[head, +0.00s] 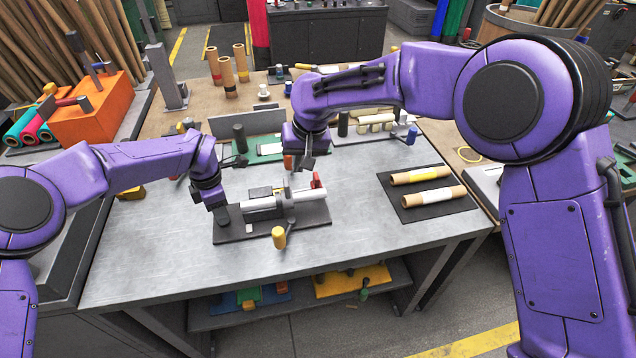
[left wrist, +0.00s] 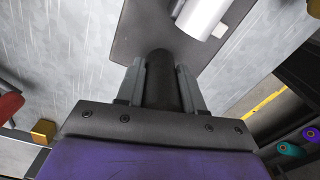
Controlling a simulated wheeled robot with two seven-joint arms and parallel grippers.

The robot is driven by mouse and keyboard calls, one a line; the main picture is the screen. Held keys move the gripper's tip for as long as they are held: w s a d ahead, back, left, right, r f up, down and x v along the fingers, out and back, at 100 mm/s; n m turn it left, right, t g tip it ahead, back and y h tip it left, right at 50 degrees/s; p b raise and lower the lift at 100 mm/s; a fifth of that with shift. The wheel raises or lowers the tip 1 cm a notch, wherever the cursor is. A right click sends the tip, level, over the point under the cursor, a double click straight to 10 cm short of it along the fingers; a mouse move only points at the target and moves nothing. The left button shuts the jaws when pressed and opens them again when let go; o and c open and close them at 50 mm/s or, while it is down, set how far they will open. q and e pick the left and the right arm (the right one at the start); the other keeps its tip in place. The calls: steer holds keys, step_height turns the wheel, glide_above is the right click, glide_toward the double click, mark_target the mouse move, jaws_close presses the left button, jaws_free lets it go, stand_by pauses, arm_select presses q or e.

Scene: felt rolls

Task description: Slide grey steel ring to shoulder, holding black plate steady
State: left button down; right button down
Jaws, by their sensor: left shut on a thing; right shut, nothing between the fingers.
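The black plate (head: 230,233) lies flat on the metal bench and carries a pale steel shaft (head: 312,195), lying across it. A grey upright piece (head: 287,190) around the middle of the shaft looks like the steel ring, but it is too small to be sure. My left gripper (head: 222,212) is shut on a black post (left wrist: 160,82) at the left end of the plate. The left wrist view shows the post between both fingers, with the plate (left wrist: 135,35) and shaft end (left wrist: 203,14) beyond. My right gripper (head: 307,163) is shut and empty, just above and behind the shaft.
A yellow-headed handle (head: 279,237) stands at the plate's front edge, and a red piece (head: 317,180) by the shaft's right end. Two cardboard rolls (head: 427,198) lie on a dark mat to the right. A green tray (head: 268,148) is behind. The bench front is clear.

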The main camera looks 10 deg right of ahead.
stand_by(0.4)
arm_select(q)
jaws_free()
stand_by(0.4)
steer(key=shift+r, duration=0.15)
steer(key=shift+r+p, duration=1.15)
steer(key=shift+r, duration=0.2)
